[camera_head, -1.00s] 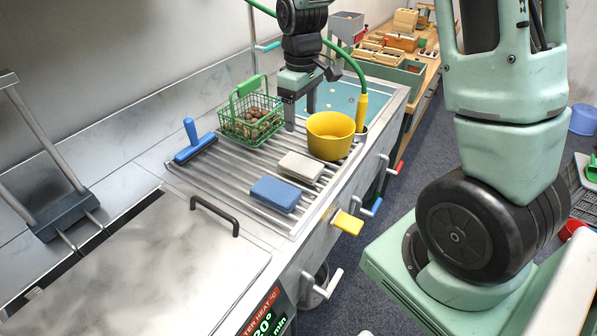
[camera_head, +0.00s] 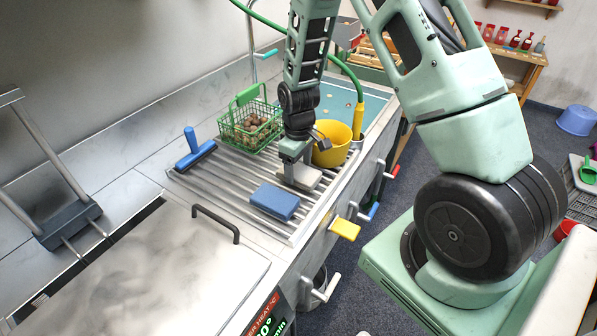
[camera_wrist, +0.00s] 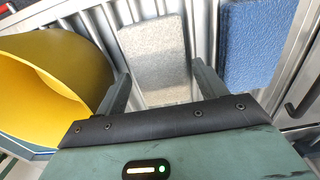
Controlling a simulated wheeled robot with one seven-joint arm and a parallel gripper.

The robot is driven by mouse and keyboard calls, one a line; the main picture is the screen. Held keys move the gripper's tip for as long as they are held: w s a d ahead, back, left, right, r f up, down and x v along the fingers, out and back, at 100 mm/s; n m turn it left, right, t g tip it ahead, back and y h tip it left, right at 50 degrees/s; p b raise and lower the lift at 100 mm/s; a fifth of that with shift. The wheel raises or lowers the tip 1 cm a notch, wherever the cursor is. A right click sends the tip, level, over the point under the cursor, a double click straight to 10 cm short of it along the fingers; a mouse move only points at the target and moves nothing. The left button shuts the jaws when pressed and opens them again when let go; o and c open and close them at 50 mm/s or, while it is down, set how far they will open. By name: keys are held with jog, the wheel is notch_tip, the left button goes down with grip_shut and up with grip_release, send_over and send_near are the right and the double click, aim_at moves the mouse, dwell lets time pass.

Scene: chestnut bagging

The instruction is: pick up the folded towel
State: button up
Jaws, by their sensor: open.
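A pale grey, flat, oblong pad, which looks like the folded towel (camera_head: 307,179), lies on the ribbed metal drainer. My gripper (camera_head: 295,165) is above it, pointing down and partly hiding it in the head view. In the wrist view the towel (camera_wrist: 155,50) shows between my two open fingers (camera_wrist: 160,78), one on each side. The jaws are empty. I cannot tell how far the fingertips are above the drainer.
A blue pad (camera_head: 275,201) lies close beside the towel. A yellow pot (camera_head: 335,140) stands close on the other side. A green wire basket (camera_head: 250,122) of brown nuts and a blue-handled squeegee (camera_head: 194,150) are farther back on the drainer (camera_head: 232,190).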

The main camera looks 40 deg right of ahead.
aim_at(299, 171)
jog(key=shift+f, duration=0.85)
jog(key=c, duration=0.8)
jog(key=shift+c, duration=0.2)
jog(key=shift+r, duration=0.15)
notch_tip(299, 171, up, 9)
jog(key=shift+r+b, duration=0.15)
jog(key=shift+b, duration=0.7)
jog(key=shift+r, duration=0.25)
